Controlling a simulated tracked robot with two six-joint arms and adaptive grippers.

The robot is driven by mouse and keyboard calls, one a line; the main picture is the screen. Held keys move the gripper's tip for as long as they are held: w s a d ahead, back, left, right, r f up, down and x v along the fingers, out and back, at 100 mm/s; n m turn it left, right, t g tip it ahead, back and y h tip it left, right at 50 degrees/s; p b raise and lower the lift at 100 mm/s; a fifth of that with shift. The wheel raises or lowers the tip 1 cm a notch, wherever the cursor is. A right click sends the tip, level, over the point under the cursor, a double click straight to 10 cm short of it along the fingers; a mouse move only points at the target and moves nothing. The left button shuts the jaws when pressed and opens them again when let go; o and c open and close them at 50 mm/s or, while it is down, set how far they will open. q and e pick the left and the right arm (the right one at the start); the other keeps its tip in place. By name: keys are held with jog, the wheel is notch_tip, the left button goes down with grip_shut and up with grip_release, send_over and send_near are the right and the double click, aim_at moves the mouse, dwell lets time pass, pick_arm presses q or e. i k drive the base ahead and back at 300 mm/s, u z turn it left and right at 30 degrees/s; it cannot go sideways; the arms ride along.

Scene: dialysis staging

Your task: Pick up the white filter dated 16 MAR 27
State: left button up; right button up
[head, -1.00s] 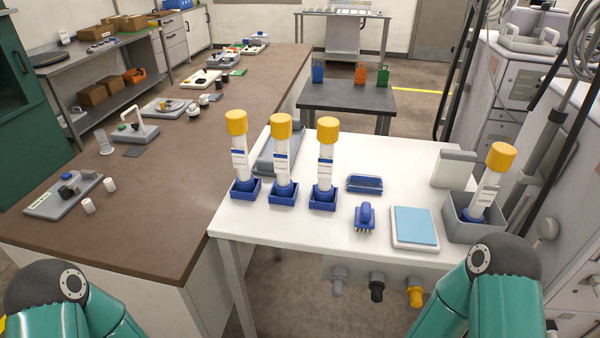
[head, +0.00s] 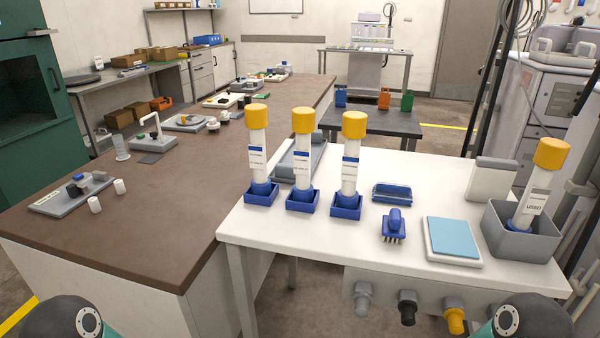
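Three white filters with yellow caps stand upright in blue holders on the white table: a left filter (head: 258,155), a middle filter (head: 303,150) and a right filter (head: 351,155). Each has a label with a blue band, but the dates are too small to read. A fourth yellow-capped filter (head: 536,195) leans in a grey bin (head: 520,245) at the table's right end; its label seems to read USED. Only parts of my arms show at the bottom corners; neither gripper is in view.
A blue brush (head: 394,225), a blue tray (head: 392,194) and a scale-like pad (head: 452,240) lie on the white table (head: 330,235). A grey flat device (head: 300,160) is behind the filters. The brown counter (head: 160,225) at left holds several small items.

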aim_at(354, 122)
jog(key=z, duration=0.7)
jog(key=k, duration=0.95)
jog(key=u, duration=0.75)
jog(key=i, duration=1)
jog(key=z, duration=0.05)
